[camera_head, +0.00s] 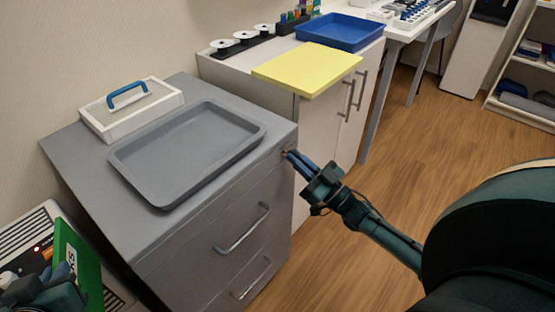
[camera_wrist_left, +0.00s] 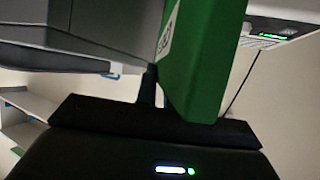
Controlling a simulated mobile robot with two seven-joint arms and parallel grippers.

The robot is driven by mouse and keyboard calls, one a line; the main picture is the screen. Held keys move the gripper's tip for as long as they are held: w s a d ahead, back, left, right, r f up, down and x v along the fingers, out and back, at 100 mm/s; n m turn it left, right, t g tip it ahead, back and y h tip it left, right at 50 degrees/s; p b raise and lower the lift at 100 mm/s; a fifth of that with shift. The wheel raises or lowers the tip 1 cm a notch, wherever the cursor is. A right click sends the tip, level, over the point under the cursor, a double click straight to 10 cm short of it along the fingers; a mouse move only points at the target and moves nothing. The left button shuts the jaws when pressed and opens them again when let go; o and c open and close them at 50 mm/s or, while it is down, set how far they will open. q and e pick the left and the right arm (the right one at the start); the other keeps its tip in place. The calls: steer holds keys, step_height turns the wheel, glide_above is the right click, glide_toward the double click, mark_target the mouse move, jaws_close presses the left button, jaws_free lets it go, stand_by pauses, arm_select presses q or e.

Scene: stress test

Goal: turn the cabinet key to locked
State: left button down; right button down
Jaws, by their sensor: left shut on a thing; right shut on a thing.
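The grey drawer cabinet (camera_head: 205,235) stands at the left of the head view. My right gripper (camera_head: 291,157) has its blue fingertips at the cabinet's upper right front corner, shut on the small key (camera_head: 285,152), which is mostly hidden by the fingers. How far the key is turned cannot be told. My left gripper (camera_head: 58,275) is at the bottom left, shut on a green box (camera_head: 80,258) with a white label. In the left wrist view the green box (camera_wrist_left: 204,60) fills the upper middle, beside a finger (camera_wrist_left: 150,88).
A grey tray (camera_head: 255,131) and a white-framed case with a blue handle (camera_head: 158,95) lie on the cabinet top. A yellow board (camera_head: 310,68) and blue bin (camera_head: 340,31) are on the white cabinet behind. Wooden floor (camera_head: 440,140) is free at the right.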

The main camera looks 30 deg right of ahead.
steer(key=c, duration=1.6)
jaws_free()
steer(key=shift+o, duration=0.2)
steer(key=shift+s+f, duration=0.1)
arm_select(q)
steer(key=shift+r, duration=0.15)
arm_select(e)
steer(key=v, duration=1.2)
